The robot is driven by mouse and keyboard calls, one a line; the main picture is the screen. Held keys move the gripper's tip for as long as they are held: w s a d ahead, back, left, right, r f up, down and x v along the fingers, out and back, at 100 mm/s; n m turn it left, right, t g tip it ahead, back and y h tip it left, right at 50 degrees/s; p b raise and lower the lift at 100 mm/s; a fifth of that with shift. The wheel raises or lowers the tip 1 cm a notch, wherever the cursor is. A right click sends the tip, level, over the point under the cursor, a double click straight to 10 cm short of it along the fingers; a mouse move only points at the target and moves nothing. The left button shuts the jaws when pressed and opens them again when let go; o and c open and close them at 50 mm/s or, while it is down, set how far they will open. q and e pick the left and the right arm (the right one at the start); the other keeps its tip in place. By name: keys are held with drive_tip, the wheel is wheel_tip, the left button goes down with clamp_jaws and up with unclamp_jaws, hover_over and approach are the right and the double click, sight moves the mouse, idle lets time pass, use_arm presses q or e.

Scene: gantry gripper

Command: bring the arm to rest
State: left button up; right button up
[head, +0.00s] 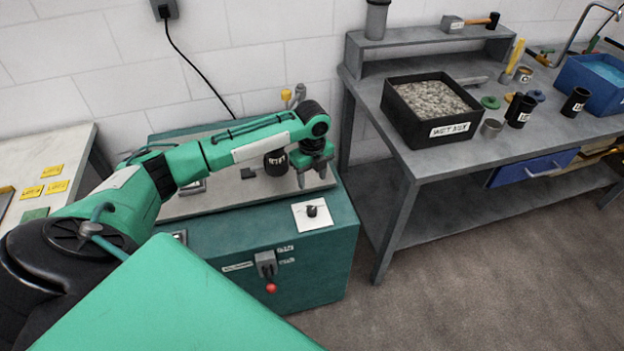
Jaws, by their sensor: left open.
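My left arm (240,147) is green and white and reaches in from the left, over the top of a green machine cabinet (320,260). My left gripper (312,182) points down above the right part of the cabinet's top, with its fingers apart and nothing seen between them. A dark labelled cylinder (276,163) shows just left of the gripper, apart from its fingers. A white plate with a small black knob (311,211) lies in front of the gripper. My right gripper is not in view.
A grey workbench (455,150) stands at the right, bearing a black box of grey grit (472,129), dark cups and a blue bin (580,97). A pale table (75,150) is at left. Bare floor lies between cabinet and bench.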

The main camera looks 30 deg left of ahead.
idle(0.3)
use_arm(q)
drive_tip(key=s+d+f+n+t+h, duration=0.1)
drive_tip(key=s+d+f+n, duration=0.25)
drive_tip(key=s+d, duration=0.45)
drive_tip(key=s+d+f+n+t+h, duration=0.1)
drive_tip(key=s+d+f+n, duration=0.25)
drive_tip(key=s+d, duration=0.4)
drive_tip(key=s+a+r+n+t+y, duration=0.2)
drive_tip(key=s+r+n, duration=0.1)
drive_tip(key=s+n, duration=1.2)
wheel_tip(320, 180, down, 32)
drive_tip(key=s+m+g, duration=0.2)
drive_tip(key=s+a+f+g, duration=0.1)
drive_tip(key=s+a+f, duration=0.2)
drive_tip(key=s+f, duration=1.5)
drive_tip(key=shift+s+a+f, duration=0.15)
drive_tip(key=shift+s+f, duration=0.15)
drive_tip(key=shift+f, duration=0.15)
